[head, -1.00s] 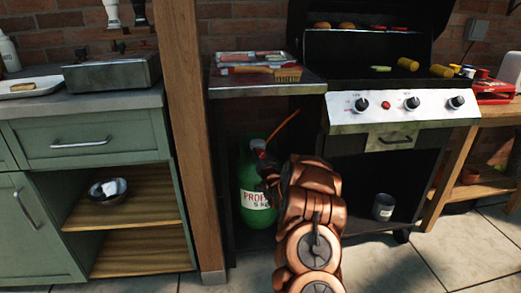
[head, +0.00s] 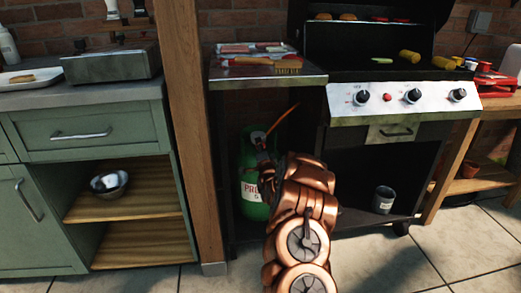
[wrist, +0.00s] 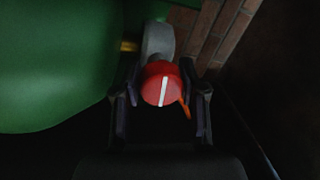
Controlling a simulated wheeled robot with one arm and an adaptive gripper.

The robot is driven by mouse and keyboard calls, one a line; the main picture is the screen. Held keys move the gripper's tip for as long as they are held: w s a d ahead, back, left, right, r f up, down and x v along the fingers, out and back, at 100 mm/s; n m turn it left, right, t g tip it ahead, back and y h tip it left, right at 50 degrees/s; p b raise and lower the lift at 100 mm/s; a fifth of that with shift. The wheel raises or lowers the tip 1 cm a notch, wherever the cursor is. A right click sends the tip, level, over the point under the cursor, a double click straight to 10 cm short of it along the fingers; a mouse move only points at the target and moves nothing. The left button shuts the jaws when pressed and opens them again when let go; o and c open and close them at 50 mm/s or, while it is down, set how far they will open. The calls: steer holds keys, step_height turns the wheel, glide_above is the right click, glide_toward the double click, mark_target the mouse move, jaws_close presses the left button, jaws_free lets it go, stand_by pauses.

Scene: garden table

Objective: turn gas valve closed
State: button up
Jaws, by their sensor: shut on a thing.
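The green gas bottle (head: 247,172) stands under the grill's side shelf, partly hidden behind my copper-coloured arm. In the wrist view its green side (wrist: 60,65) fills the upper left. The gas valve is a round red knob (wrist: 152,84) with a white stripe, on a grey body (wrist: 158,40) beside the bottle. The stripe stands nearly upright in the wrist view. My gripper (wrist: 160,100) is shut on the knob, with one finger at its left and one at its right. In the head view the knob and fingertips are hidden or too small to tell.
An orange hose (head: 284,119) rises from the bottle's top. The side shelf (head: 265,80) is above, a wooden post (head: 190,130) to the left, and the grill (head: 395,103) with a cup (head: 383,199) below it to the right.

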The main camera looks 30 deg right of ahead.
steer(key=shift+m, duration=0.7)
steer(key=shift+r+b, duration=0.1)
steer(key=shift+b, duration=0.2)
steer(key=o, duration=1.1)
steer(key=shift+o, duration=0.2)
steer(key=shift+s+a, duration=0.25)
steer(key=shift+s, duration=0.45)
steer(key=v, duration=1)
steer(key=shift+s+a+f, duration=0.2)
steer(key=shift+a+f, duration=0.05)
steer(key=shift+a, duration=0.05)
